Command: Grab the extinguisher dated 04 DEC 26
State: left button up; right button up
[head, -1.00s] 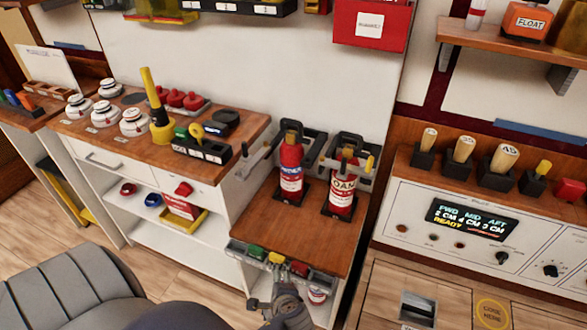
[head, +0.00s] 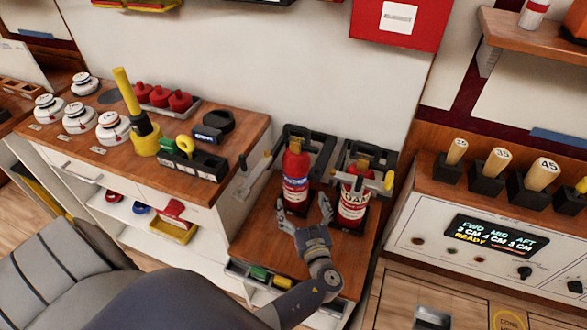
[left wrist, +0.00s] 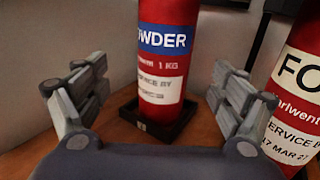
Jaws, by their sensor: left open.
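The powder extinguisher (head: 296,166) is red with a blue band and stands upright in a black base on the wooden counter. In the left wrist view it (left wrist: 165,70) is centred between my fingers, beyond the fingertips; its service date is too small to read surely. My left gripper (head: 304,213) is open and empty, just in front of the powder extinguisher. My right gripper is out of view.
Black brackets (head: 312,138) stand behind both extinguishers. A tray with coloured items (head: 258,273) runs along the counter's front edge. A higher cabinet (head: 200,188) stands on the left, and a panel with a display (head: 488,236) on the right.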

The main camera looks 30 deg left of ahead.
aim_at(297, 188)
pick_arm(q)
jog(key=x, duration=0.4)
jog(key=shift+r, duration=0.2)
jog(key=shift+w+a, duration=0.25)
jog(key=shift+w, duration=0.05)
jog(key=x, duration=0.4)
jog(key=shift+w+d+r+p, duration=0.15)
jog(key=shift+w+p, duration=0.2)
jog(key=shift+w, duration=0.05)
jog(key=shift+w+a, duration=0.1)
jog(key=shift+a, duration=0.1)
jog(key=c, duration=2)
jog(key=shift+w+r, duration=0.15)
jog(key=shift+r, duration=0.15)
grip_shut()
jog(key=shift+f, duration=0.1)
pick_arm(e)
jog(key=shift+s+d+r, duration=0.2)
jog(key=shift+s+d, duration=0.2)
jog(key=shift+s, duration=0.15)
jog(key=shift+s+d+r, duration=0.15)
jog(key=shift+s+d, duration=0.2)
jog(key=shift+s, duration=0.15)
pick_arm(q)
jog(key=shift+a, duration=0.1)
